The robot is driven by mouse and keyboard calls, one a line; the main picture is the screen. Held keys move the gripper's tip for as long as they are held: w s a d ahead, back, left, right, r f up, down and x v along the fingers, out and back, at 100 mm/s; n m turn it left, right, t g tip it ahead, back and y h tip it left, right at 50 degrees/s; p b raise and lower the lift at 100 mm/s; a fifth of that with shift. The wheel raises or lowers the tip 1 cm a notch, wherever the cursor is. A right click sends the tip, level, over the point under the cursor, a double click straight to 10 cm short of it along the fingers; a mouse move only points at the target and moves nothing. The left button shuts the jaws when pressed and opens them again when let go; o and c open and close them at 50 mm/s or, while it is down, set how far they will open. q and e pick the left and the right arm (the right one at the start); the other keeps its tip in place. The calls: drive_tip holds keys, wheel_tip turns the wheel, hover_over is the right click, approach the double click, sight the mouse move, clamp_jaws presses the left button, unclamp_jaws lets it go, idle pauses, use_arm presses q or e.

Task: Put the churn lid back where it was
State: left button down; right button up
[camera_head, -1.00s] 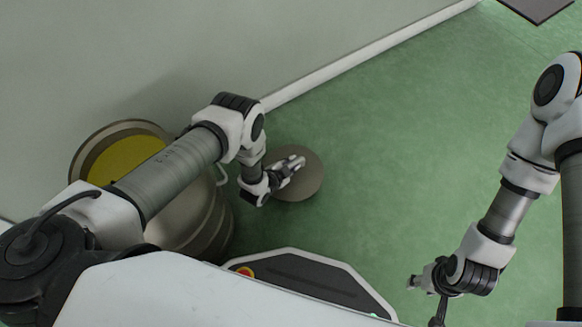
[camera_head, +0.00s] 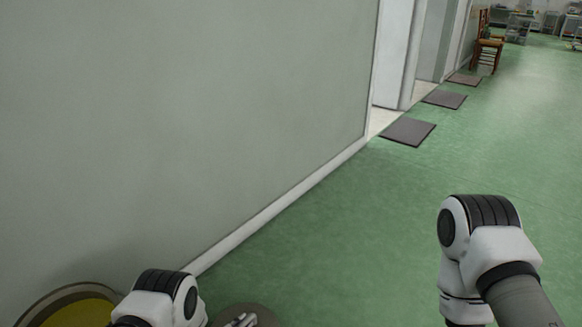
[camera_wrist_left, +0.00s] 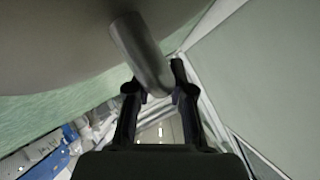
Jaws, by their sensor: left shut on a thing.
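The churn lid (camera_head: 266,315), a round grey-brown disc, shows at the bottom edge of the head view, partly cut off. In the left wrist view the lid (camera_wrist_left: 60,45) fills the upper left, with its curved bar handle (camera_wrist_left: 143,55) between my fingers. My left gripper (camera_head: 241,321) is shut on that handle; its fingers also show in the wrist view (camera_wrist_left: 153,88). The open churn (camera_head: 42,299) stands at the bottom left by the wall, with yellow inside; its lower part is out of view. The lid is to the right of the churn, apart from it. My right gripper is out of view.
A pale wall (camera_head: 200,110) with a white skirting runs along the left. Dark mats (camera_head: 408,132) lie by doorways farther along it. A wooden chair (camera_head: 487,45) stands far off. The green floor (camera_head: 370,230) in the middle is clear.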

use_arm(q)
drive_tip(key=w+d+r, duration=0.1)
drive_tip(key=w+r, duration=0.4)
drive_tip(key=r, duration=0.8)
drive_tip(key=w+d+r, duration=0.1)
drive_tip(key=w+r, duration=0.4)
drive_tip(key=r, duration=0.8)
drive_tip(key=s+a+r+n+y, duration=0.2)
drive_tip(key=s+a+r, duration=0.2)
drive_tip(key=s+r, duration=0.3)
drive_tip(key=s+a+f+n+y, duration=0.1)
drive_tip(key=s+a+f+y, duration=0.15)
drive_tip(key=s, duration=0.25)
drive_tip(key=s+r+p, duration=0.2)
drive_tip(key=r+p, duration=1.7)
drive_tip(key=r, duration=0.1)
drive_tip(key=s+r+p, duration=0.2)
drive_tip(key=r+p, duration=1.8)
drive_tip(key=s+f, duration=0.4)
drive_tip(key=f, duration=0.1)
drive_tip(key=shift+s+a+f+n+t+h, duration=0.15)
drive_tip(key=shift+s+f+n+t+h, duration=0.15)
drive_tip(key=shift+f+n+h, duration=0.1)
drive_tip(key=shift+r, duration=0.1)
